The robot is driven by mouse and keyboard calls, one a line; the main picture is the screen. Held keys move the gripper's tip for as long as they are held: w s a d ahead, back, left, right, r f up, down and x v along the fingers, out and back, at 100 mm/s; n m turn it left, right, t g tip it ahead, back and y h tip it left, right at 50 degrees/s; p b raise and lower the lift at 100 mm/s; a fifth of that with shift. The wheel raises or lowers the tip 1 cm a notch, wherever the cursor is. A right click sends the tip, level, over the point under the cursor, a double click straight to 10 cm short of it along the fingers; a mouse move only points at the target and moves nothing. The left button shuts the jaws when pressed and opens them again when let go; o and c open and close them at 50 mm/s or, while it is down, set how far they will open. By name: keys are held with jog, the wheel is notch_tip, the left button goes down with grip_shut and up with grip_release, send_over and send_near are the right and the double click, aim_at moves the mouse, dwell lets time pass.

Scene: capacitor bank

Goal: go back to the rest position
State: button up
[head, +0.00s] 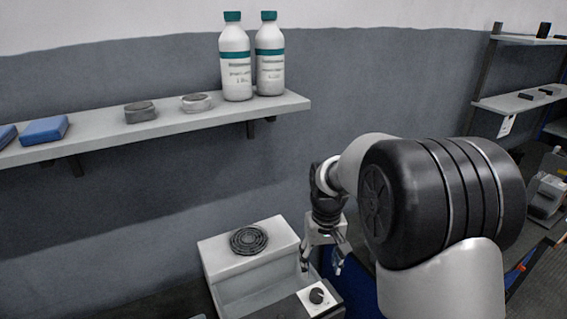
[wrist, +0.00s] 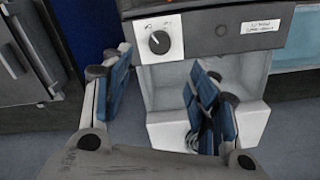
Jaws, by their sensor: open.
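My gripper (head: 322,264) points down in the head view, just above and beside a white panel with a black rotary knob (head: 316,296). In the wrist view my gripper (wrist: 160,95) is open, its two blue-padded fingers wide apart with nothing between them. The knob (wrist: 159,42) shows beyond the fingertips there, apart from them, on the front of a grey and white unit (wrist: 205,30). My arm comes in from the right of the head view and covers part of the scene behind it.
A wall shelf (head: 180,122) holds two white bottles (head: 235,62), two small round items and blue boxes (head: 45,130). A white housing with a round black grille (head: 248,239) stands left of my gripper. Shelves (head: 520,103) and equipment stand at the right.

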jog(key=s+r+t, duration=0.2)
jog(key=s+r, duration=1.1)
jog(key=s+t, duration=0.2)
jog(key=s, duration=1.2)
jog(key=shift+r+t, duration=0.3)
jog(key=shift+r, duration=0.1)
